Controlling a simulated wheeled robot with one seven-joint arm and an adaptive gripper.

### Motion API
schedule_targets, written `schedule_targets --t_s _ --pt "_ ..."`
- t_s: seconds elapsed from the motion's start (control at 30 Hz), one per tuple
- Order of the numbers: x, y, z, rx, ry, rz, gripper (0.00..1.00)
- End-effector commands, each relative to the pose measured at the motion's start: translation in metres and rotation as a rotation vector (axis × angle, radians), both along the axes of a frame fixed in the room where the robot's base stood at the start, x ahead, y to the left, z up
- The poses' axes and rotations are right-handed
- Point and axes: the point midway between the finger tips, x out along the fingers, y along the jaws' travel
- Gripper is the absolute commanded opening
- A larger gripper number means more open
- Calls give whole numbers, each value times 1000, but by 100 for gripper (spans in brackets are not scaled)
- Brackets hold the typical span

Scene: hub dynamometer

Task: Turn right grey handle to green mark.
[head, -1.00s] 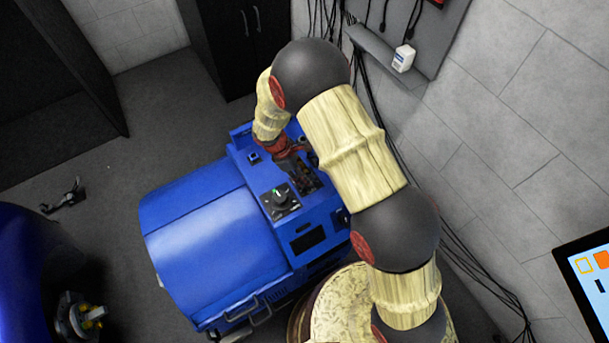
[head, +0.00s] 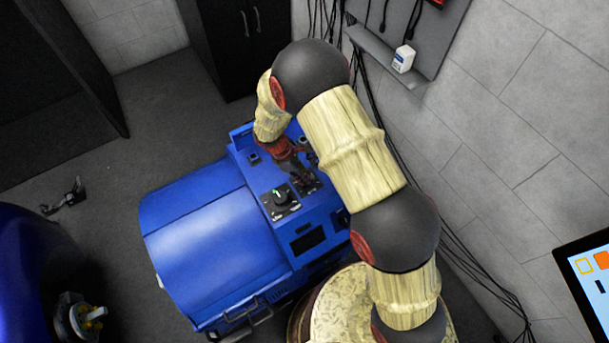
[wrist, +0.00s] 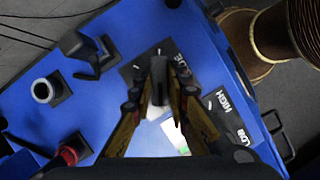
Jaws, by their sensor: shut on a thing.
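A dark grey handle (wrist: 159,78) stands on a black plate (wrist: 180,66) on the blue machine, in the wrist view. My gripper (wrist: 160,88) is shut on this handle, with a finger on each side of it. The plate's lettering is partly covered. In the head view my gripper (head: 306,181) comes down on the right-hand control, and hides most of its handle. A second dark knob (head: 281,197) with a green streak on top sits to its left on its own plate. I cannot make out a green mark beside the held handle.
The blue machine (head: 210,225) carries a dark display (head: 307,239) in front of the controls. A grey wall (head: 510,130) is at right.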

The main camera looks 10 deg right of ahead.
Motion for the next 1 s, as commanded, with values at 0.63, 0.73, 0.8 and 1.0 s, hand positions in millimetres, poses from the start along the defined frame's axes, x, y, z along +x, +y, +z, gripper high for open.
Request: schedule_targets --t_s 0.63,0.73,0.8,1.0 --pt "2 -1 0 0 0 -171 0" --pt "2 -1 0 0 0 -254 0" --pt "3 -1 1 1 -1 -319 0" --pt "4 -2 0 1 0 -510 0"
